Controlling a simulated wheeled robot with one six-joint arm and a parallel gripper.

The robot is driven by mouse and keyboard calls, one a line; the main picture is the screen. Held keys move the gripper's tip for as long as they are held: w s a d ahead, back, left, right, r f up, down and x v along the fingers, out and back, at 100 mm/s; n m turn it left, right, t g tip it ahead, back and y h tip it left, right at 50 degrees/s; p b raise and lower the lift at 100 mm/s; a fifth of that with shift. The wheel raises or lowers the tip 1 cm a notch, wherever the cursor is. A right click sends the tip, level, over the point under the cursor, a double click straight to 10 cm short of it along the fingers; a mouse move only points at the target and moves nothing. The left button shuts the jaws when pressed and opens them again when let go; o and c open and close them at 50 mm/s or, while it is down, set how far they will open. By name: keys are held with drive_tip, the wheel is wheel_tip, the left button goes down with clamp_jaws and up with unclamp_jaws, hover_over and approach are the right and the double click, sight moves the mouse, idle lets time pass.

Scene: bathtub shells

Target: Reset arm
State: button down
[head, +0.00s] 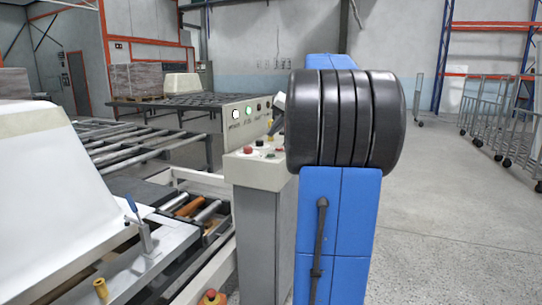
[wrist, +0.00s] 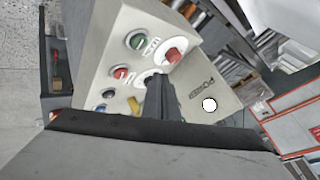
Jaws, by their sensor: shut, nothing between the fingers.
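My gripper (wrist: 160,90) is shut and empty in the wrist view, its dark fingers pointing at a pale control panel (wrist: 112,62). I cannot tell whether the fingertips touch the panel. In the head view, a dark part of my gripper (head: 277,122) shows at the right end of the control box (head: 246,173), mostly hidden behind my blue and black arm. Near the fingers in the wrist view are a red button (wrist: 173,54), a green button (wrist: 137,40) and a yellow knob (wrist: 134,106). A lit white lamp (wrist: 209,105) is to their right.
A roller conveyor (head: 195,210) and a white tub shell (head: 62,190) stand to the left of the control box. Metal trolleys (head: 500,120) and an orange-blue rack (head: 490,75) are at the right. The concrete floor (head: 450,230) at right is clear.

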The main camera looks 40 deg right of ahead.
idle(0.4)
drive_tip(key=s+a+f+n+g+y, duration=0.15)
drive_tip(key=s+a+f, duration=0.3)
drive_tip(key=a, duration=0.95)
drive_tip(key=s+a+f+n+g, duration=0.1)
drive_tip(key=s+a+f+n, duration=0.4)
drive_tip(key=a, duration=1)
drive_tip(key=s+a+f+n+g, duration=0.1)
drive_tip(key=s+a+f, duration=0.5)
drive_tip(key=s+f, duration=0.2)
drive_tip(key=s+a+f+n+g+h, duration=0.1)
drive_tip(key=s+a+f+n, duration=0.1)
drive_tip(key=s+a+f, duration=0.4)
drive_tip(key=s+f, duration=0.3)
drive_tip(key=s, duration=0.2)
drive_tip(key=shift+f, duration=0.25)
drive_tip(key=shift+a, duration=0.1)
